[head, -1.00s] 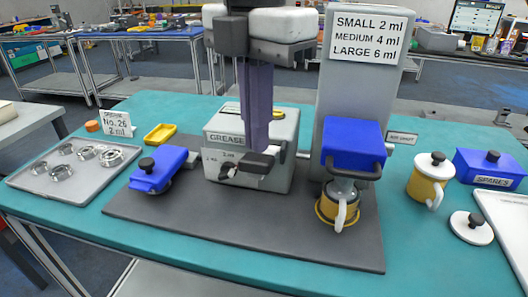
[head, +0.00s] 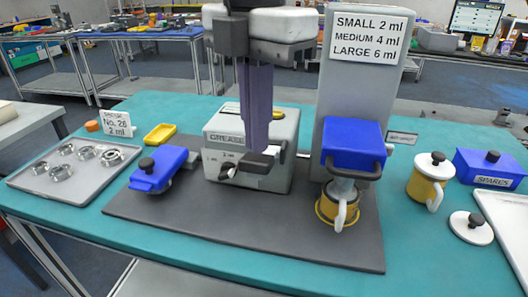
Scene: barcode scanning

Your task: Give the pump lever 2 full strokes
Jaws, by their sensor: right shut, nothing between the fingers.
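The grease pump is a grey box (head: 222,142) labelled GREASE, on the dark mat. A dark lever grip (head: 257,161) sticks out at its front; a smaller dark knob (head: 228,169) sits to its left beside small ml markings. I take the grip to be the pump lever. My right gripper (head: 257,148) points straight down, its purple fingers shut and empty, just above the grip in the picture. Whether they touch it I cannot tell. The fingers hide part of the box front. My left gripper is not in view.
Right of the pump stands a tall grey panel (head: 330,95) with a blue head (head: 353,140) over a yellow-based cup (head: 330,208). A blue knobbed block (head: 157,170) and a tray (head: 45,187) of metal rings lie left. The mat's front is clear.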

